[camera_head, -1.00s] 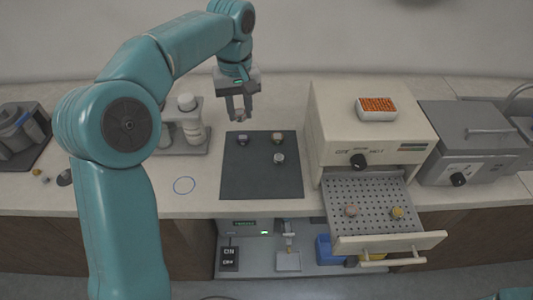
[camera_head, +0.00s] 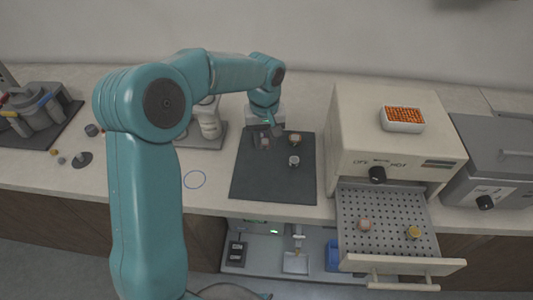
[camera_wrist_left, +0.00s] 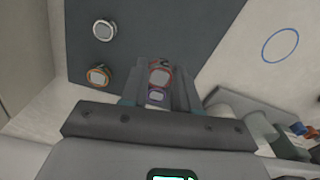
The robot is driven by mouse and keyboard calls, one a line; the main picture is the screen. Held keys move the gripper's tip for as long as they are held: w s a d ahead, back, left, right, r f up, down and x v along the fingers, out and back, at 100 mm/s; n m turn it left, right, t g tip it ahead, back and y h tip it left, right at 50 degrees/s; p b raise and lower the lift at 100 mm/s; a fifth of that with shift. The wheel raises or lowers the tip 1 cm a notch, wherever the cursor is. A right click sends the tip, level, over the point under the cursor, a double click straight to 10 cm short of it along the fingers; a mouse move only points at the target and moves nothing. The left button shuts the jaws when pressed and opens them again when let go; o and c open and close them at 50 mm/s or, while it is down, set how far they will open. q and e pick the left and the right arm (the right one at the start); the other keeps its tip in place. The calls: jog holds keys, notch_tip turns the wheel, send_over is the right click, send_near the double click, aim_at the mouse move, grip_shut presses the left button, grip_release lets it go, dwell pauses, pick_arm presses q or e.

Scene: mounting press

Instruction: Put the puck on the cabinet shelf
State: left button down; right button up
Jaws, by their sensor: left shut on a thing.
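A small round puck (camera_head: 265,142) sits at the back left of the dark mat (camera_head: 249,182). My left gripper (camera_head: 266,134) is down at it, and its fingers partly hide it. In the left wrist view the gripper (camera_wrist_left: 160,82) is shut on this reddish-rimmed puck (camera_wrist_left: 160,74); a smaller purplish patch shows just below it. Whether the puck still touches the mat is unclear. Two other pucks, one at the back (camera_head: 295,138) and one nearer the front (camera_head: 294,160), stand on the mat. An open cabinet shelf (camera_head: 268,264) shows under the counter. My right gripper is not in view.
A cream oven-like box (camera_head: 385,130) stands right of the mat. Its perforated drawer (camera_head: 388,240) is pulled out, holding two small pieces. Under the counter stand a dark box (camera_head: 236,254), a small fixture (camera_head: 297,258) and a blue bin (camera_head: 333,254).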

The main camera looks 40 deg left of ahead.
aim_at(265, 162)
pick_arm(q)
notch_tip(265, 162, down, 6)
jog(key=shift+w+f, duration=0.1)
jog(key=shift+f, duration=0.15)
jog(key=shift+f, duration=0.1)
jog(key=c, duration=0.8)
grip_release()
